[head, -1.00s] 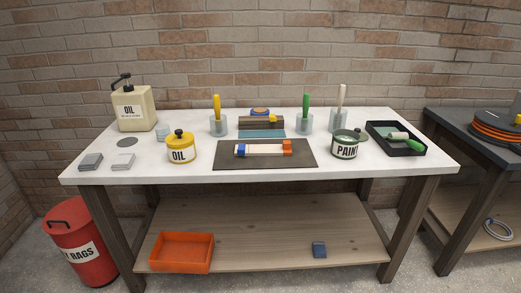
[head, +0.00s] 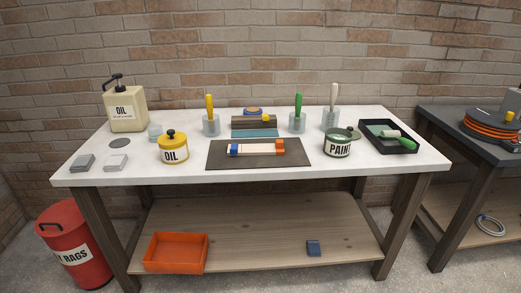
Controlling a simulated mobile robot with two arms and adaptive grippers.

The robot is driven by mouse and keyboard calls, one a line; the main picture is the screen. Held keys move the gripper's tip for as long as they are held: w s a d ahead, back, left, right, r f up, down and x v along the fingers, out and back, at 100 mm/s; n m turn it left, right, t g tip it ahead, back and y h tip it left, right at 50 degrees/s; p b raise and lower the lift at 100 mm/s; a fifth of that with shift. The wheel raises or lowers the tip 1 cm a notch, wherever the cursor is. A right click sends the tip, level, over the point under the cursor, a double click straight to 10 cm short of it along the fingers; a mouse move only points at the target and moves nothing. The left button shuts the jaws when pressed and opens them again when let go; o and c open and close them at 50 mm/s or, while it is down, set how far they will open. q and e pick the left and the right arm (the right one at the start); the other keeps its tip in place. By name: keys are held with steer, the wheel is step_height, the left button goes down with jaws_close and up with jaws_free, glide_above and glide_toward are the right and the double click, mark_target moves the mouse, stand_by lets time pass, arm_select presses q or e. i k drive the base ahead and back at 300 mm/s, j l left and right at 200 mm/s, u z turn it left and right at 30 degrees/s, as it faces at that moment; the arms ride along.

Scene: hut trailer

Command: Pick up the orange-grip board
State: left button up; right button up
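A pale board (head: 258,148) lies flat on a dark mat (head: 222,160) near the front middle of the white table. It has an orange grip (head: 281,145) at its right end and a blue grip (head: 234,150) at its left end. Neither of my grippers shows in the head view.
A yellow oil tin (head: 173,149) stands left of the mat and a green paint tin (head: 338,145) right of it. Behind are a wooden block (head: 253,125) and jars with brushes (head: 298,122). A black roller tray (head: 391,146) lies at right. The table's front edge (head: 250,175) is clear.

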mark_target(252, 149)
steer(key=i+u, duration=0.15)
steer(key=i, duration=1.6)
steer(key=l, duration=0.1)
